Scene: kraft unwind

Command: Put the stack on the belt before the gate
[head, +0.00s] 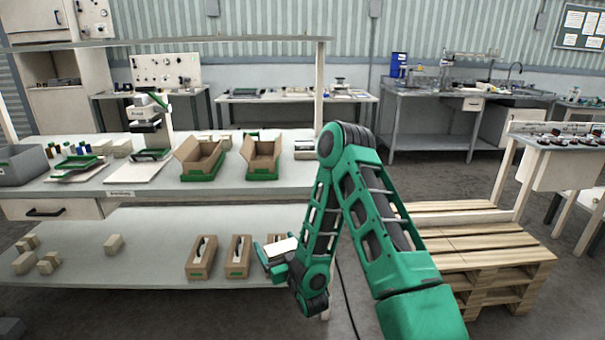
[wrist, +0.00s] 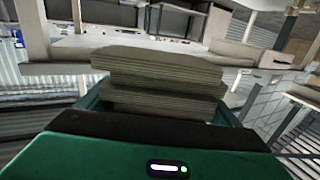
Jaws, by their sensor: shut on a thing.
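A stack of layered, grey-brown flat pieces (wrist: 160,78) fills the middle of the wrist view, its sheets lying slightly unevenly. My gripper (wrist: 160,103) is shut on it, with green jaws showing at both sides. In the head view my gripper (head: 277,258) is at the right end of the lower shelf, and a pale top face of the stack (head: 281,246) shows there. My arm hides part of this area. I cannot make out a belt or a gate in either view.
Brown boxes (head: 202,258) stand on the lower shelf (head: 150,240) left of my gripper. Open cartons (head: 198,157) sit on the bench above. Wooden pallets (head: 480,240) are stacked at right. Small tan blocks (head: 47,262) lie at far left. Bare shelf lies between.

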